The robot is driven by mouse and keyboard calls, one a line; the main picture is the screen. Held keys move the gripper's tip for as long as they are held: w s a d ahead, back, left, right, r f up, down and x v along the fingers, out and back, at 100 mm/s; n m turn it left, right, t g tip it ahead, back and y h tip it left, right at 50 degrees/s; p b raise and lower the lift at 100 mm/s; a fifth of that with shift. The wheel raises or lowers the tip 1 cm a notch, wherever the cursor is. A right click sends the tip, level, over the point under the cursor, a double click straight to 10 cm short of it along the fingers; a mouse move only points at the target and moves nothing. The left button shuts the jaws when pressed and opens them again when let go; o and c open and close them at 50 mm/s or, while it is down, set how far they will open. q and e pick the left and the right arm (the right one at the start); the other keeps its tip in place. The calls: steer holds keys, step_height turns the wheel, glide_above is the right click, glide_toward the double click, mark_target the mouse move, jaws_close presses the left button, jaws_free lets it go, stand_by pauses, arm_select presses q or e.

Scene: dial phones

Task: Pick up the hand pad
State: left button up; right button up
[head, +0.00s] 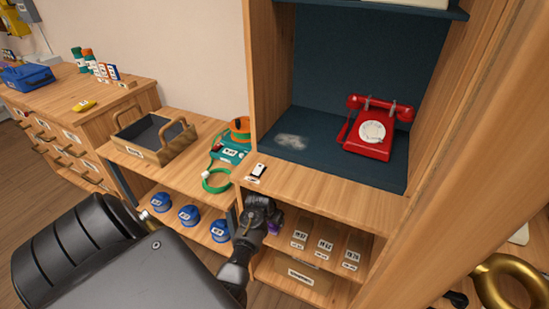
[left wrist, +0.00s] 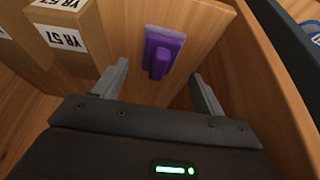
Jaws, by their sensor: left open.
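The hand pad (left wrist: 162,52) is purple with a pale lilac face edge and a raised grip, and sits on a wooden shelf board in the left wrist view. In the head view only a small purple part (head: 275,226) shows beside my left gripper (head: 262,213), at the lower shelf of the cabinet. In the left wrist view my left gripper (left wrist: 159,76) is open and empty, with its fingers on either side of the pad's near end. I cannot tell whether they touch it. My right gripper is not in view.
Labelled boxes (head: 325,247) stand on the shelf right of the gripper; boxes (left wrist: 66,38) are close to the left finger. A wooden side panel (left wrist: 285,80) rises at right. Above are a red dial phone (head: 372,132) and a small object (head: 258,170) on the cabinet ledge.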

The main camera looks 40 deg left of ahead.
arm_select(q)
steer(key=shift+w+a, duration=0.1)
steer(key=shift+w, duration=0.1)
steer(key=b+x, duration=0.1)
steer(key=x, duration=0.3)
steer(key=shift+w+f, duration=0.2)
steer(key=shift+w, duration=0.05)
steer(key=shift+w+f, duration=0.15)
steer(key=shift+f, duration=0.1)
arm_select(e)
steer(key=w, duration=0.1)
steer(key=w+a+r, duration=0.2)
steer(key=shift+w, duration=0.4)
arm_select(q)
steer(key=c, duration=1.1)
steer(key=shift+r, duration=0.1)
